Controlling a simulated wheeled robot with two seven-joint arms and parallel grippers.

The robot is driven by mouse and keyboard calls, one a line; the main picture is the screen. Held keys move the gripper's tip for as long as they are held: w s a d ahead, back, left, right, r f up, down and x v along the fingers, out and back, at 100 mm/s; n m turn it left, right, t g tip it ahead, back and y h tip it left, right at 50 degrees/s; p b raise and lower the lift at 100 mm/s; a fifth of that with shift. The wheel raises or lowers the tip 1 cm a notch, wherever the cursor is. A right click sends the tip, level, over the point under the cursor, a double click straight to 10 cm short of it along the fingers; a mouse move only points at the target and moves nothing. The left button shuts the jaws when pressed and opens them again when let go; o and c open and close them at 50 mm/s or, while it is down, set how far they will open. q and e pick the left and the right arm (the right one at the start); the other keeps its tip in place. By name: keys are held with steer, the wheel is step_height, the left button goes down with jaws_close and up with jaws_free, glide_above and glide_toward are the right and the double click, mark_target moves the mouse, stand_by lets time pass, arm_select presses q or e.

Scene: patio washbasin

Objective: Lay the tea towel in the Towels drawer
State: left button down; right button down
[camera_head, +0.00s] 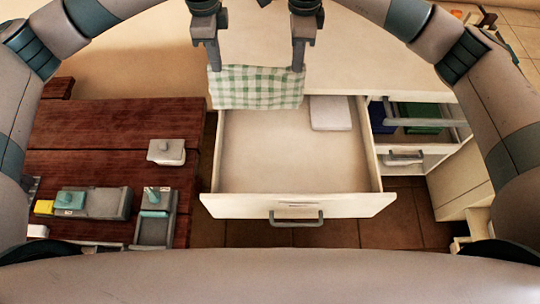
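The green-and-white checked tea towel (256,88) hangs spread out between my two grippers. My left gripper (213,67) is shut on its upper left corner and my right gripper (298,69) is shut on its upper right corner. The towel hangs at the back edge of a wide open cream drawer (228,206). I cannot tell whether its lower edge touches the drawer. The drawer has a grey handle and a small front label that I cannot read. A folded white cloth (330,113) lies in its back right corner; the rest of its floor is bare.
To the right, a smaller open drawer (405,160) and compartments hold a blue thing (384,112) and a green thing (424,114). At left, a dark wooden surface (110,135) bears grey containers (105,203), a grey block (166,151) and a yellow piece (44,207).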

step_height(320, 180, down, 7)
steer(key=b, duration=0.6)
stand_by(0.5)
